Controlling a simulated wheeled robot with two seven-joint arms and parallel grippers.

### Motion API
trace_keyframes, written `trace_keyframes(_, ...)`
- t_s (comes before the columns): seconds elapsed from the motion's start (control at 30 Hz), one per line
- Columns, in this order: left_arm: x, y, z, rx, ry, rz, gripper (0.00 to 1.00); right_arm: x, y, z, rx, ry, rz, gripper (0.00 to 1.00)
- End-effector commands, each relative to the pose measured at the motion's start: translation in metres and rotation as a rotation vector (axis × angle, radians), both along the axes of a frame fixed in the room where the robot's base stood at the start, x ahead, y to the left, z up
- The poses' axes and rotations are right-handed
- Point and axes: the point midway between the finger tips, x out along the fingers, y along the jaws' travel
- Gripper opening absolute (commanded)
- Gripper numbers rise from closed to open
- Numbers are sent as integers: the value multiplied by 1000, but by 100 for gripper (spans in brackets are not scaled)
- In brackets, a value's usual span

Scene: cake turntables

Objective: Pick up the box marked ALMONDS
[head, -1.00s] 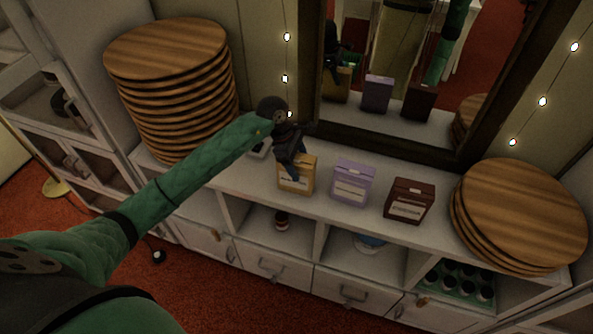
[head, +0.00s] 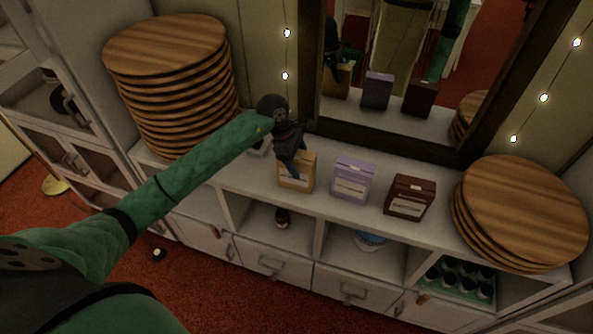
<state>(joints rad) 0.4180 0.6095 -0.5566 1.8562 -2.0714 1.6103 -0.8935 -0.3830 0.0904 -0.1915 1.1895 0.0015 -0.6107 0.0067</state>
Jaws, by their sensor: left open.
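Three boxes stand upright in a row on the white cabinet top in the head view: a tan-yellow box (head: 298,174), a lilac box (head: 350,182) and a dark brown box (head: 409,199). Each has a pale label on its front, too small to read, so I cannot tell which says ALMONDS. My left gripper (head: 296,170) is open at the tan-yellow box, its fingers pointing down over the box's upper left part. I cannot tell whether they touch it. My right gripper is not in view.
A tall stack of round wooden boards (head: 170,90) stands left, and a lower stack (head: 522,212) stands right on the cabinet (head: 320,215). A framed mirror (head: 400,60) rises behind the boxes. Open shelves below hold small items, including a tray of dark cups (head: 460,278).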

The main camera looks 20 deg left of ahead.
Motion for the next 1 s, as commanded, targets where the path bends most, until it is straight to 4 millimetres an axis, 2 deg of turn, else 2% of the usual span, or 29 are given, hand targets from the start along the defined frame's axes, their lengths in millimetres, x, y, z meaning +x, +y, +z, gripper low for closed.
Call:
trace_keyframes(0.8, 0, 0, -3, 0, 1, 1, 75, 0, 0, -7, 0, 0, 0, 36)
trace_keyframes(0.83, 0, 0, -3, 0, 1, 0, 74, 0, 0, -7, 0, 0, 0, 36)
trace_keyframes(1.0, 0, 0, -3, 0, 0, 0, 40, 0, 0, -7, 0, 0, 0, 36)
